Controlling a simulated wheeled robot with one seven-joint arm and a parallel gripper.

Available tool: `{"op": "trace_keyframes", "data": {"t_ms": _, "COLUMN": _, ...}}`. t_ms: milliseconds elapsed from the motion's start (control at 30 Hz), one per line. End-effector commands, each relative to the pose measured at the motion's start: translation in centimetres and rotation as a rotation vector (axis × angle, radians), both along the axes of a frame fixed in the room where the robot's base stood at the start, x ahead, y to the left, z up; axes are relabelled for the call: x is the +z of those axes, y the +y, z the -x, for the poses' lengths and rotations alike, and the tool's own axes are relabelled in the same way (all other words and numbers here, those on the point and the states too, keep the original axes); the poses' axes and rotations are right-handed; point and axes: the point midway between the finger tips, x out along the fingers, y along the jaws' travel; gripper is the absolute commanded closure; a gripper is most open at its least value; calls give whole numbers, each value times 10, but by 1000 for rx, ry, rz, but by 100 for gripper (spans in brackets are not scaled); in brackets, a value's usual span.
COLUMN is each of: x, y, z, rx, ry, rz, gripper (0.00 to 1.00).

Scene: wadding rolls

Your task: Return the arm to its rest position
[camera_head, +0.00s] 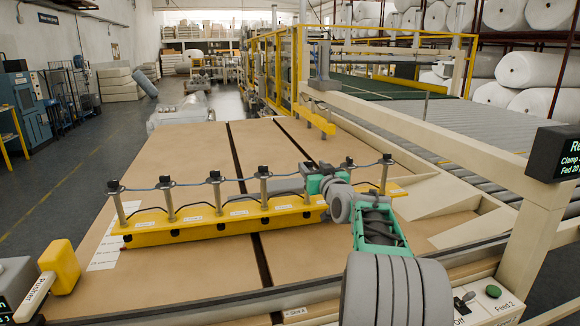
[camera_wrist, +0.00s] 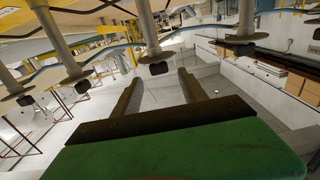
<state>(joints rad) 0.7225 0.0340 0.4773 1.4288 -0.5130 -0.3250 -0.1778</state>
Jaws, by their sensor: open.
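My arm rises from the bottom of the head view and bends left at a grey joint, its green wrist beside the yellow clamp bar (camera_head: 220,222). My gripper shows in the wrist view (camera_wrist: 156,88), with its two dark fingers apart and nothing between them. In the head view the fingertips are hard to make out behind the bar's posts. The wrist view is tilted, and several metal posts with black caps (camera_wrist: 160,68) stand close beyond the fingers. I cannot tell whether the wrist touches the bar.
A blue hose (camera_head: 240,177) links the posts along the bar. The brown table (camera_head: 185,165) is split by dark slots and looks largely bare. A beige rail (camera_head: 420,130) runs along its right side. A control panel (camera_head: 490,300) and a black display (camera_head: 555,153) stand at the right.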

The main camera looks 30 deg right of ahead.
Motion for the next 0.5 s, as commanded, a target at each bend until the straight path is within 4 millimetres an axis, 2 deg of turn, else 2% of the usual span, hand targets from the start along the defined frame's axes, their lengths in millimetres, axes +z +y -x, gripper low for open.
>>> {"op": "trace_keyframes", "data": {"t_ms": 67, "x": 0, "y": 3, "z": 0, "rx": 3, "ry": 5, "rz": -1, "gripper": 50}}
{"op": "trace_keyframes", "data": {"t_ms": 167, "x": -2, "y": 28, "z": -2, "rx": 28, "ry": 59, "rz": -13, "gripper": 50}}
{"op": "trace_keyframes", "data": {"t_ms": 267, "x": -14, "y": 87, "z": 3, "rx": 81, "ry": 200, "rz": -44, "gripper": 50}}
{"op": "trace_keyframes", "data": {"t_ms": 333, "x": -32, "y": 141, "z": 21, "rx": 126, "ry": 349, "rz": -71, "gripper": 50}}
{"op": "trace_keyframes", "data": {"t_ms": 400, "x": -52, "y": 192, "z": 52, "rx": 162, "ry": 501, "rz": -94, "gripper": 50}}
{"op": "trace_keyframes", "data": {"t_ms": 467, "x": -70, "y": 230, "z": 85, "rx": 187, "ry": 630, "rz": -110, "gripper": 50}}
{"op": "trace_keyframes", "data": {"t_ms": 500, "x": -82, "y": 252, "z": 110, "rx": 200, "ry": 716, "rz": -120, "gripper": 50}}
